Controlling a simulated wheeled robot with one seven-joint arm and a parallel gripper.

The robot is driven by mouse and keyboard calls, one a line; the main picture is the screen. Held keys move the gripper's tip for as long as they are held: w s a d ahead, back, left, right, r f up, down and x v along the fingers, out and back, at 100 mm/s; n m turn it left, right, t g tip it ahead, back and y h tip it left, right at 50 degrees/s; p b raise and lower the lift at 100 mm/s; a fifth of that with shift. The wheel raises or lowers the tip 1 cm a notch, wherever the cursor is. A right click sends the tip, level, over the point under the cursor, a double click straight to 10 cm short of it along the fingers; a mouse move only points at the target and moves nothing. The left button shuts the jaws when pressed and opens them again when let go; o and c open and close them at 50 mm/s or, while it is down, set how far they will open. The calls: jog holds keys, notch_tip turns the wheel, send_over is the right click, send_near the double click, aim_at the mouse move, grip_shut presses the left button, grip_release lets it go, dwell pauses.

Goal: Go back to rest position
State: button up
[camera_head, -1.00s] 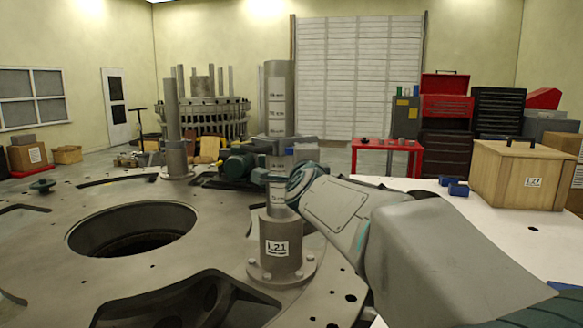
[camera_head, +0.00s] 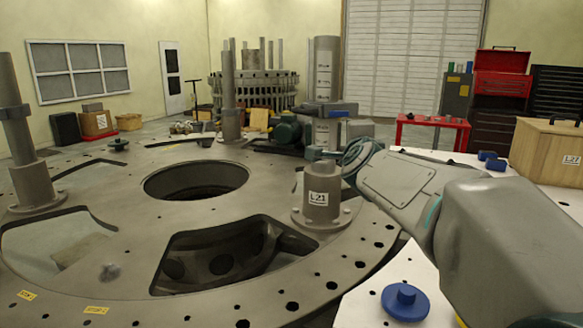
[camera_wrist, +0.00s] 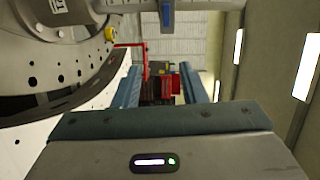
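My arm reaches in from the lower right in the head view, over the white table toward the labelled L21 post base (camera_head: 322,200). My gripper is at the arm's far end, just above and behind that base; its fingers are hard to make out there. In the wrist view my gripper (camera_wrist: 160,88) shows two blue-grey fingers spread well apart. Nothing is held between them; only the distant red cabinet and shutter show through the gap. A wide grey labelled cylinder (camera_head: 326,70) rises behind the gripper; what it stands on is hidden.
The large turret plate (camera_head: 110,240) with holes and openings fills the left. The white table (camera_head: 395,280) at right carries a blue knobbed disc (camera_head: 405,301) and a wooden crate (camera_head: 545,150). A red table (camera_head: 432,124) stands behind.

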jog(key=s+a+f+n+g+y+p, duration=0.2)
jog(key=s+a+f+n+g+y, duration=0.15)
jog(key=s+f+n+g, duration=0.6)
jog(key=s+d+f+n+g+h+p, duration=0.1)
jog(key=s+f+n, duration=0.3)
jog(key=s+f, duration=0.4)
jog(key=s+d+f+n+g+p, duration=0.1)
jog(key=s+d+f+n+g, duration=0.2)
jog(key=s+f, duration=0.5)
jog(key=s+n+g, duration=0.1)
jog(key=s+n, duration=0.1)
jog(key=s, duration=0.3)
jog(key=shift+d+f+h, duration=0.25)
jog(key=shift+d+h, duration=0.1)
jog(key=shift+d, duration=0.05)
